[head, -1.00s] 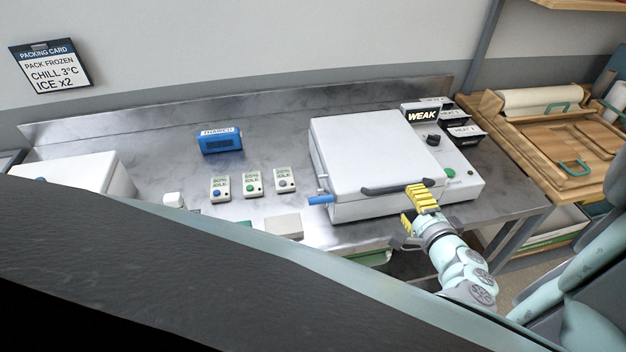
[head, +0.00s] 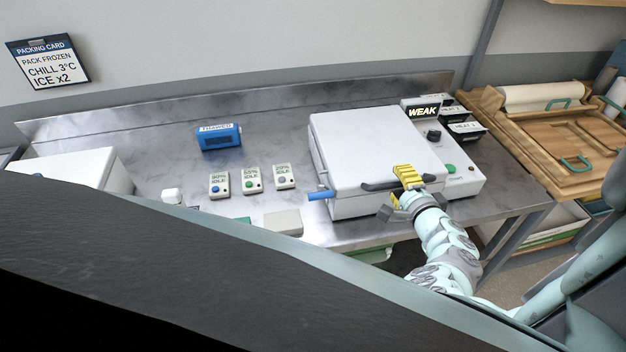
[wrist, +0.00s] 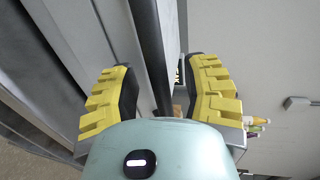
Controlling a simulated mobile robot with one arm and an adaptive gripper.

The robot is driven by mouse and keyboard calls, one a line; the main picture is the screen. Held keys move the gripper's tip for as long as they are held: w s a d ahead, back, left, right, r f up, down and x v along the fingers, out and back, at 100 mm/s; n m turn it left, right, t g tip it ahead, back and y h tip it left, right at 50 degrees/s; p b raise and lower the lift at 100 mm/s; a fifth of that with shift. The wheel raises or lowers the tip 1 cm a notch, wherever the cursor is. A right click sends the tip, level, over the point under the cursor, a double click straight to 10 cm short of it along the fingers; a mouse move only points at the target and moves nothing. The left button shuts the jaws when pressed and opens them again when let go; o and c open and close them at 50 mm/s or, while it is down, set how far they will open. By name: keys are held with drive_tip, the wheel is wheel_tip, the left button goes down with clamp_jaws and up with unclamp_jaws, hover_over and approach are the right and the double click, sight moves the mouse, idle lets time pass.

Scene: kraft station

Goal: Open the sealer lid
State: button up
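The sealer (head: 350,205) is a white box on the steel counter. Its white lid (head: 365,145) lies flat and shut on top. A dark bar handle (head: 375,187) runs along the lid's front edge. My gripper (head: 396,190), with yellow ridged fingers, is at the right part of this handle. In the wrist view the dark handle bar (wrist: 152,50) runs between the two spread yellow fingers (wrist: 160,95), with gaps visible on both sides. The gripper is open around the bar. A blue-tipped lever (head: 320,195) sticks out at the sealer's front left corner.
A panel with a WEAK display (head: 422,112), a black knob and a green button (head: 449,168) adjoins the sealer on the right. A blue THAWED box (head: 219,138) and several small IDLE blocks (head: 251,180) stand left. A wooden tray (head: 560,150) is far right.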

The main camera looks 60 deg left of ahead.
clamp_jaws()
idle(0.3)
